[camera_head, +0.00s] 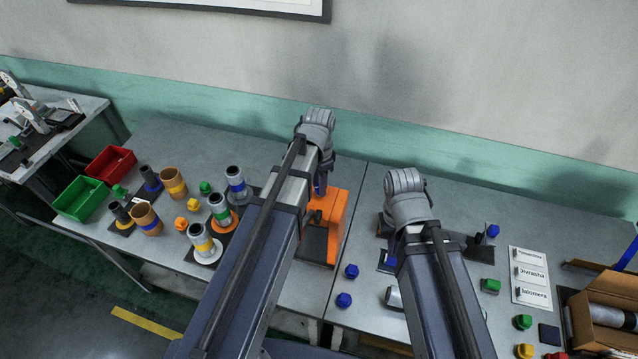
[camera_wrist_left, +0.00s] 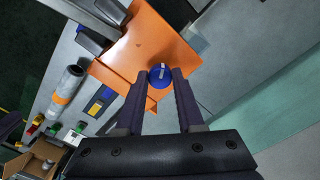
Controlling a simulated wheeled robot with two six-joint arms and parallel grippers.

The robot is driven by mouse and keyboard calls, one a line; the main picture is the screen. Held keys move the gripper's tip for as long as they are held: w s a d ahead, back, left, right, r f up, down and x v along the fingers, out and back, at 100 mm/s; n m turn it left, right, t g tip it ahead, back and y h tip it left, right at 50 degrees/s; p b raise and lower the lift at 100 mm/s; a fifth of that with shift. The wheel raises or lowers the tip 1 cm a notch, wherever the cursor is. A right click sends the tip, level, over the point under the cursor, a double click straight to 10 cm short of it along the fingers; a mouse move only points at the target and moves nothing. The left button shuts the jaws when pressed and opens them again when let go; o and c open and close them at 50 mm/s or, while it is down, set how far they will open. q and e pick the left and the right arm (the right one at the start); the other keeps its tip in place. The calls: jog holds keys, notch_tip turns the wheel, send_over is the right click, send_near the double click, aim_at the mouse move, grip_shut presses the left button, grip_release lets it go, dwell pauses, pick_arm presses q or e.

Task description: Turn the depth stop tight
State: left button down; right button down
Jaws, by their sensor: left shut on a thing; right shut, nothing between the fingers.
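The blue round knob (camera_wrist_left: 160,75) with a pale mark, which I take to be the depth stop, sits at the edge of an orange machine body (camera_wrist_left: 140,45) in the left wrist view. My left gripper (camera_wrist_left: 161,78) is shut on this knob, one dark finger on each side. In the head view the orange machine (camera_head: 333,225) stands on the table, partly hidden by my left arm; my left gripper (camera_head: 322,180) is at its upper left. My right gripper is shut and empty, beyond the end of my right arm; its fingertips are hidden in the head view.
Several spools and coloured caps stand left, with a red bin (camera_head: 110,165) and a green bin (camera_head: 80,198). Two blue caps (camera_head: 348,285) lie before the machine. Right are a label board (camera_head: 530,277) and a cardboard box (camera_head: 590,315). A wall closes the back.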

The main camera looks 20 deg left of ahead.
pick_arm(q)
jog(key=c, duration=0.5)
grip_release()
jog(key=shift+r, duration=0.1)
notch_tip(320, 180, up, 8)
jog(key=p, duration=0.7)
jog(key=shift+f+p, duration=0.2)
jog(key=shift+p, duration=0.2)
